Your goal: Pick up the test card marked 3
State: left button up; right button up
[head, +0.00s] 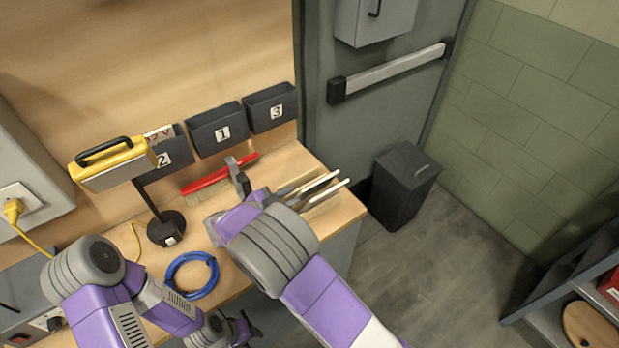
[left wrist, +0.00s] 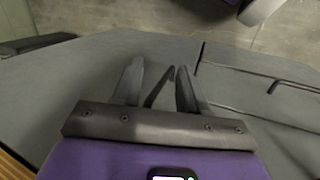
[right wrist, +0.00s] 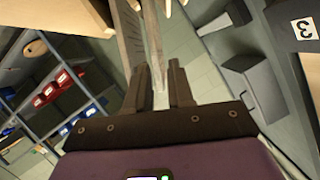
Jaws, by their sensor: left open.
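Several thin test cards (head: 318,188) stand on edge at the right end of the bench; their markings cannot be read. My right gripper (head: 235,185) is over the bench just left of them, partly hidden by its own wrist. In the right wrist view a pale card edge (right wrist: 153,40) runs up from between the fingers of my right gripper (right wrist: 158,75); I cannot tell whether they touch it. My left gripper (head: 242,326) is low by the bench's front. Its fingers are apart and empty in the left wrist view (left wrist: 160,80).
Wall bins are marked 2 (head: 175,158), 1 (head: 222,133) and 3 (head: 276,112); bin 3 also shows in the right wrist view (right wrist: 304,30). A blue cable coil (head: 192,289), a black stand (head: 165,230) and a yellow case (head: 112,165) occupy the left. A dark bin (head: 400,190) stands on the floor.

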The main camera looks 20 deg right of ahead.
aim_at(307, 194)
jog(key=x, duration=0.5)
jog(key=b+x, duration=0.1)
jog(key=x, duration=0.1)
jog(key=shift+s+d+f, duration=0.15)
jog(key=shift+d+f, duration=0.1)
jog(key=shift+f, duration=0.05)
grip_shut()
